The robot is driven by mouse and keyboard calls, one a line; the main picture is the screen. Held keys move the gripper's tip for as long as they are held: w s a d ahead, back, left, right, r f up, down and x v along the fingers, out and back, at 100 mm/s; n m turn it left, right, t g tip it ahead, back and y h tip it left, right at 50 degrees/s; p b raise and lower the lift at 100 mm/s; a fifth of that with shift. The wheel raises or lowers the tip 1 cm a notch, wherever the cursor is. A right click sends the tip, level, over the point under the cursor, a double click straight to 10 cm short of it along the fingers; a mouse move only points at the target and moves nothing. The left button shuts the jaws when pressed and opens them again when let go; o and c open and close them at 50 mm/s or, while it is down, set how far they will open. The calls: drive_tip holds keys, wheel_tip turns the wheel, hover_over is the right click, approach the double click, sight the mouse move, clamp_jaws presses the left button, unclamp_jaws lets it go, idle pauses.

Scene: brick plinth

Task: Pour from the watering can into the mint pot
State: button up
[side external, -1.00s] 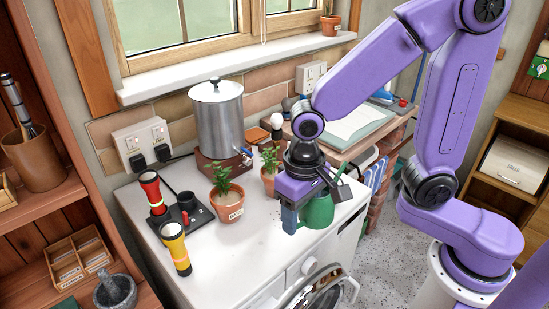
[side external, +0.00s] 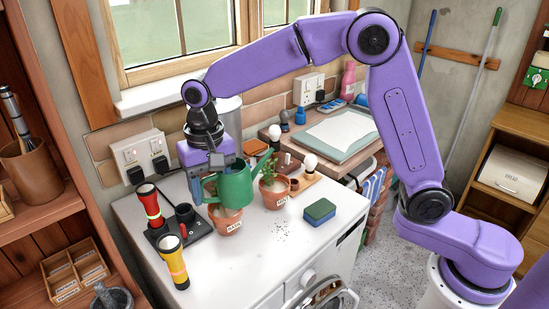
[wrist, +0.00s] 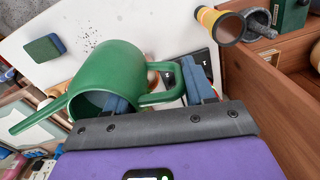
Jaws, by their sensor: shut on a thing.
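My gripper (side external: 207,172) is shut on the handle of the green watering can (side external: 236,188), which is held above the white top. The wrist view shows the can (wrist: 108,78) between camera and worktop, its spout pointing left. In the side view the spout points up and right, its tip near the rear potted plant (side external: 273,193). The can body looks close to upright and no water shows. A front terracotta pot (side external: 227,225) stands below the can, which hides its plant. Both pots carry small labels that I cannot read, so I cannot tell which is mint.
A red torch (side external: 150,207) and a yellow torch (side external: 174,262) stand on the left. A green-blue sponge (side external: 320,210) lies on the right, near dark specks. Bulbs on a wooden holder (side external: 305,180) stand behind. The front right top is clear.

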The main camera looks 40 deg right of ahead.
drive_tip(key=w+d+m, duration=0.1)
drive_tip(key=w+m, duration=0.2)
drive_tip(key=w, duration=1.5)
drive_tip(key=shift+d+r, duration=0.25)
drive_tip(key=shift+r, duration=0.1)
drive_tip(key=shift+s+d+r+y, duration=0.1)
drive_tip(key=shift+r+y, duration=0.05)
drive_tip(key=shift+y, duration=0.15)
drive_tip(key=shift+s+d+r+t+y, duration=0.45)
drive_tip(key=shift+d+r+t+y, duration=0.3)
drive_tip(key=shift+y, duration=0.35)
drive_tip(key=shift+s+d+r+t+y, duration=0.25)
drive_tip(key=shift+d+r+t+y, duration=0.1)
drive_tip(key=shift+d+y, duration=0.25)
idle(0.5)
drive_tip(key=shift+s+d+y, duration=0.15)
drive_tip(key=shift+d+y, duration=0.1)
drive_tip(key=shift+y, duration=0.05)
idle(0.5)
drive_tip(key=shift+s+d+r+t+y, duration=0.3)
drive_tip(key=shift+d+t+y, duration=0.15)
drive_tip(key=shift+d, duration=0.2)
drive_tip(key=shift+s+d+r+y, duration=0.15)
drive_tip(key=shift+s+d+y, duration=0.1)
drive_tip(key=shift+d+y, duration=0.15)
idle(0.3)
